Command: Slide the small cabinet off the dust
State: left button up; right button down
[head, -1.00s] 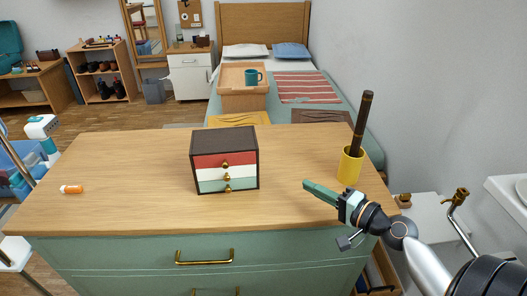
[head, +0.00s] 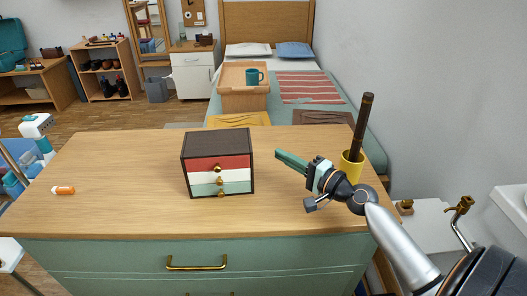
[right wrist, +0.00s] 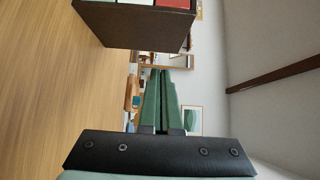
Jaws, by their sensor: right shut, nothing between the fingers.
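The small cabinet (head: 218,142) stands upright on the wooden dresser top (head: 110,175). It has a dark brown body, red, white and pale green drawers, and brass knobs, and its drawers look shut. Its dark side (right wrist: 140,25) also shows at the top of the right wrist view. My right gripper (head: 279,154) is shut and empty, to the right of the cabinet with a gap between them. Its green fingers (right wrist: 160,95) lie together in the right wrist view. I see no dust; any under the cabinet is hidden. My left gripper is not clearly visible.
A yellow cup (head: 350,170) with a dark brown stick in it stands at the right, partly behind my right wrist. A small orange bottle (head: 63,190) lies at the far left. The dresser top between bottle and cabinet is clear.

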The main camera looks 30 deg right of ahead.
jog(key=w+a+p, duration=0.1)
jog(key=w+a, duration=0.2)
jog(key=w, duration=0.1)
jog(key=shift+a+p, duration=0.4)
